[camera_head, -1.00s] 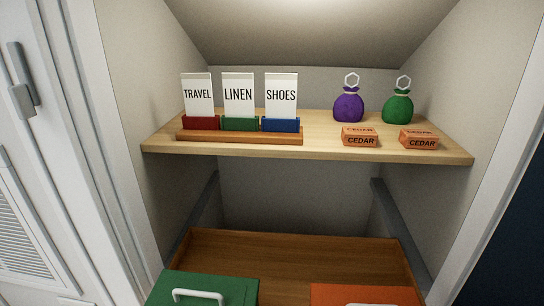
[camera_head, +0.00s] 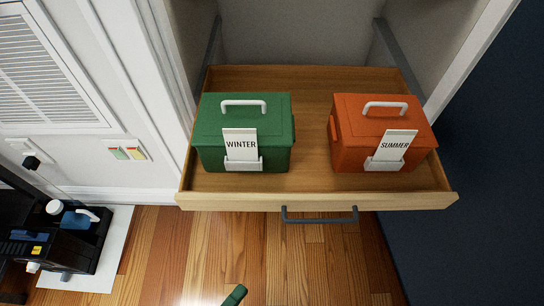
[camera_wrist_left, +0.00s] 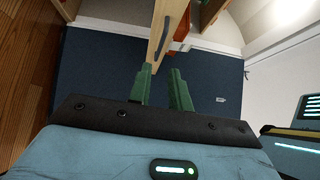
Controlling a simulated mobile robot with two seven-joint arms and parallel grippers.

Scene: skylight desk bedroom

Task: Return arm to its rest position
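In the head view only a green fingertip of my left gripper (camera_head: 235,295) shows, at the bottom edge, below and apart from the drawer (camera_head: 315,198). In the left wrist view, both green fingers of my left gripper (camera_wrist_left: 160,72) stand apart with a gap and nothing between them. The drawer's pale wooden edge and dark handle (camera_wrist_left: 173,48) show beyond the fingertips there, apart from them. My right gripper is in neither view.
The drawer is pulled out. It holds a green WINTER box (camera_head: 210,150) and an orange SUMMER box (camera_head: 350,150). A dark handle (camera_head: 318,220) is on its front. A black unit with bottles (camera_head: 65,245) stands left on a white mat (camera_head: 115,250). Wooden floor is clear below the drawer.

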